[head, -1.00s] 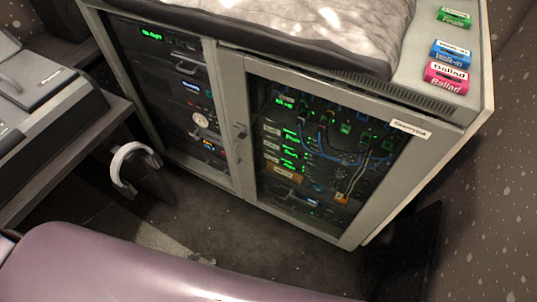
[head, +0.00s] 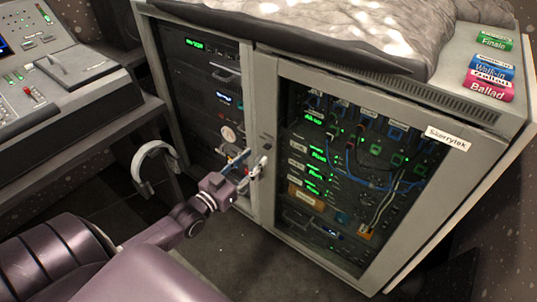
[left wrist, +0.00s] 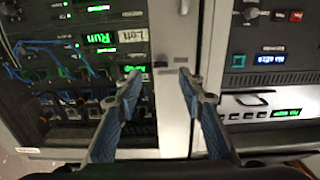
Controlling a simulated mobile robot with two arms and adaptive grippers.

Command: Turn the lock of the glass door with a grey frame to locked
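The glass door with a grey frame (head: 262,200) closes the right bay of the rack cabinet, with lit equipment and cables behind the glass. Small dark fittings, apparently the lock (head: 267,137), sit on its left frame bar. They also show as dark marks in the left wrist view (left wrist: 161,68); their turned position is too small to tell. My left gripper (head: 247,164) is just below the lock in the head view. In the left wrist view my left gripper (left wrist: 157,78) is open and empty, with the lock between its fingertips in the picture. Contact cannot be told. My right gripper is out of view.
The open-looking left bay (head: 200,85) is beside the door. A grey cloth (head: 350,30) and green, blue and pink labelled blocks (head: 488,85) lie on the cabinet. A mixing desk (head: 75,75) stands at left, with white headphones (head: 155,160) hanging below it.

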